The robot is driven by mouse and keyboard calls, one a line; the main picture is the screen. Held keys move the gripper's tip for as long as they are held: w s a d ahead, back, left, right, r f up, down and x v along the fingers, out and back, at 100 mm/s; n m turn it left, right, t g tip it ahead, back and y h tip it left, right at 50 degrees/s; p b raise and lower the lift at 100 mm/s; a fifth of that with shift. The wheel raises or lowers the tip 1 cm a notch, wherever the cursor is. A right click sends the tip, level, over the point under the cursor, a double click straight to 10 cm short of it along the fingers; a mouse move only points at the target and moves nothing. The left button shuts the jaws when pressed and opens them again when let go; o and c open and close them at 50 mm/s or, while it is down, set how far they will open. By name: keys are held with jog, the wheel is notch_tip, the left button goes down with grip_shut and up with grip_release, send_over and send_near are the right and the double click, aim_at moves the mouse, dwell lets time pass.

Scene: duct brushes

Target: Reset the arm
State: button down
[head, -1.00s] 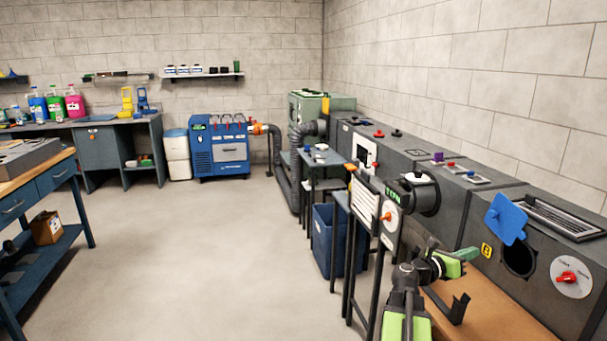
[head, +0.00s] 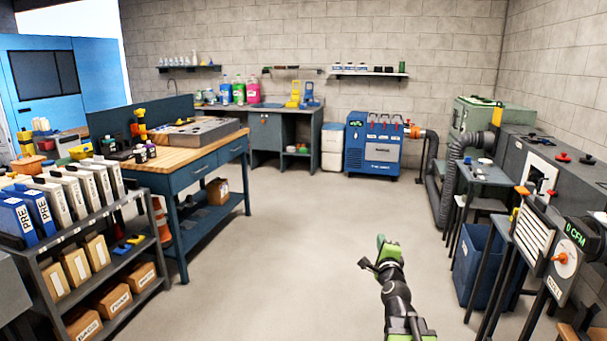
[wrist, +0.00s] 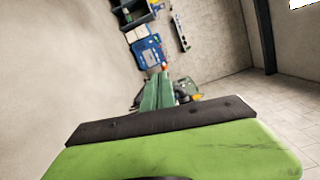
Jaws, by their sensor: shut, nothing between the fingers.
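My gripper (head: 384,243) is at the end of my black and green arm, low and right of centre in the head view, over bare floor. It is shut and holds nothing. In the wrist view the green fingers of my gripper (wrist: 160,92) lie together, pointing toward the far part of the room. Nothing touches the gripper.
At left stand a shelf of filters and boxes (head: 75,225) and a blue workbench (head: 190,180). A blue machine (head: 373,148) stands at the back. At right are a blue bin (head: 478,265) and duct equipment (head: 565,250). The middle floor (head: 300,240) is clear.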

jog(key=s+a+f+n+g+y, duration=0.3)
jog(key=a+f+n, duration=0.35)
jog(key=a, duration=0.25)
jog(key=s+a+f+n+g+y, duration=0.2)
jog(key=a+f+n+g+y, duration=0.15)
jog(key=a+f+n, duration=0.35)
jog(key=s+d+f+n+g+h, duration=0.25)
jog(key=s+f+g, duration=0.25)
jog(key=s, duration=0.4)
jog(key=s+d+f+n+g+h, duration=0.15)
jog(key=s+f+n+g, duration=0.3)
jog(key=s, duration=0.45)
notch_tip(320, 180, up, 20)
jog(key=s+n+g+p, duration=0.1)
jog(key=p, duration=1.9)
jog(key=shift+s+g+p, duration=0.25)
jog(key=shift+g+p, duration=0.05)
jog(key=shift+d, duration=0.1)
